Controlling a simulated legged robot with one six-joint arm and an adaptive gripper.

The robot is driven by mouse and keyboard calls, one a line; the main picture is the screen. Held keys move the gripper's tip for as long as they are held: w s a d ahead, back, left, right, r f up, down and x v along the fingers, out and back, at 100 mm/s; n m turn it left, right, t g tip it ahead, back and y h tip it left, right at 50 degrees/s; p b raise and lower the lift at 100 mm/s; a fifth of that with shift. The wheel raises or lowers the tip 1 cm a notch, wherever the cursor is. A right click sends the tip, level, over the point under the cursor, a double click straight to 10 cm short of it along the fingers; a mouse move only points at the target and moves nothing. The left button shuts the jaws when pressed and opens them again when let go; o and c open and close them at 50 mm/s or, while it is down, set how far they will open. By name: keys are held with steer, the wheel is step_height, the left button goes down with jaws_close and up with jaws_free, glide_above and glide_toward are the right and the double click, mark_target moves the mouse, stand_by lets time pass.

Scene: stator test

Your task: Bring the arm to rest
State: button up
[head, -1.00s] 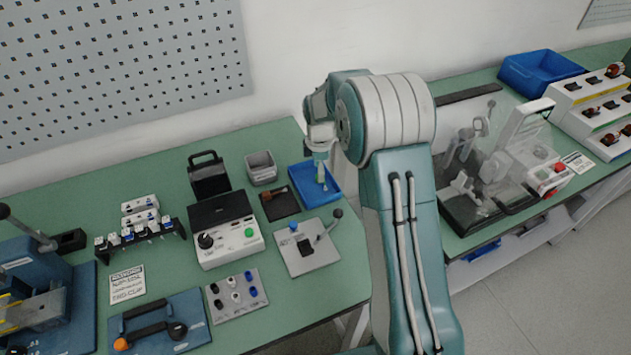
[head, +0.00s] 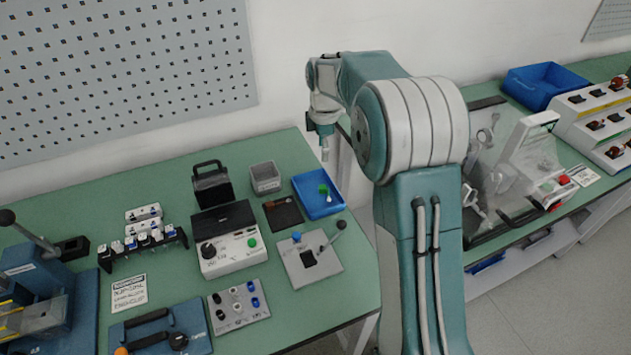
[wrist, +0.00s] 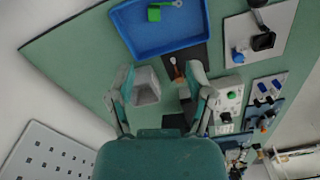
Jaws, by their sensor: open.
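My gripper (head: 325,150) hangs at the end of my folded arm, above and beside the blue tray (head: 311,203) at the right end of the left bench. In the wrist view my gripper (wrist: 158,88) has its two fingers spread with nothing between them. The blue tray also shows in the wrist view (wrist: 165,45), with a green-ended part (wrist: 160,12) lying in it. A grey bin (wrist: 146,86) shows beyond the fingers, well below them.
The left bench (head: 160,185) carries a tester box (head: 230,250), a lever plate (head: 310,262) and a plate of plugs (head: 238,302). A clear-guarded fixture (head: 510,170) stands on the right bench. A perforated panel (head: 120,70) hangs on the wall.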

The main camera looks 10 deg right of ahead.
steer(key=s+r+m+t, duration=0.3)
steer(key=s+r+m, duration=0.5)
steer(key=s+r, duration=0.6)
steer(key=s+f+m+t, duration=0.2)
steer(key=s+m, duration=0.6)
steer(key=s, duration=1.1)
steer(key=shift+a+f+m+t, duration=0.3)
steer(key=shift+a+f, duration=0.15)
steer(key=shift+f, duration=0.05)
